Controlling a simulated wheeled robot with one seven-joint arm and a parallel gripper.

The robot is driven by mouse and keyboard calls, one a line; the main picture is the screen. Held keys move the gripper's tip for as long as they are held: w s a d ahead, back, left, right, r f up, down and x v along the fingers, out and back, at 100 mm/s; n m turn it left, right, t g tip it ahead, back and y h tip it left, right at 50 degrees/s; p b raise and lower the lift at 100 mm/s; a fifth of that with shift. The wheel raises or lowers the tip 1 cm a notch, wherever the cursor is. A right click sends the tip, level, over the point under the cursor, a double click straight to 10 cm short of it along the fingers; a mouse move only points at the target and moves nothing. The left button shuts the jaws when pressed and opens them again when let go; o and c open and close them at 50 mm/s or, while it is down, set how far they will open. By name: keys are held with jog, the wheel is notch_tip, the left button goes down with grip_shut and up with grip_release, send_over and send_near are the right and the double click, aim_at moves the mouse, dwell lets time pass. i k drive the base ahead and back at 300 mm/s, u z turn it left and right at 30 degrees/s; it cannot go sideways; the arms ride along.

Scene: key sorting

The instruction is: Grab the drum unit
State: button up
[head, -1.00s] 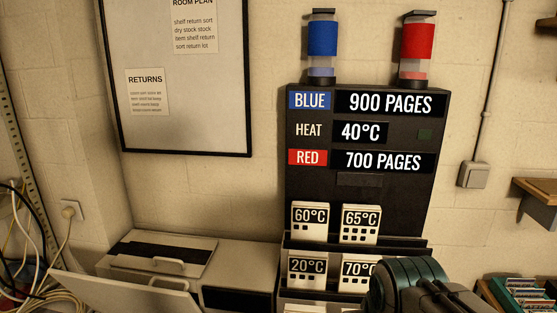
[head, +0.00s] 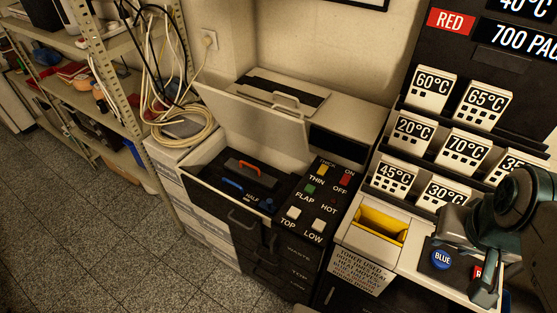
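A black unit with an orange handle (head: 249,164) and a blue strip lies inside the open front compartment of the printer (head: 245,218); it looks like the drum unit, though no label on it is readable. The printer's pale flap (head: 255,125) stands raised behind it. My gripper (head: 484,298) is at the lower right, over the counter near the blue and red buttons, well to the right of the black unit. Its fingers are dark and partly hidden, so I cannot tell whether they are open.
A control panel (head: 313,200) with several buttons adjoins the compartment's right side. A yellow bin (head: 381,225) and a rack of temperature cards (head: 468,146) stand further right. Cables (head: 180,110) and a metal shelf (head: 110,60) are at left. The tiled floor (head: 90,230) in front is clear.

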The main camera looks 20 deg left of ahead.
aim_at(248, 172)
jog(key=k, duration=0.75)
jog(key=u, duration=2.5)
jog(key=i, duration=2.05)
jog(key=z, duration=2.75)
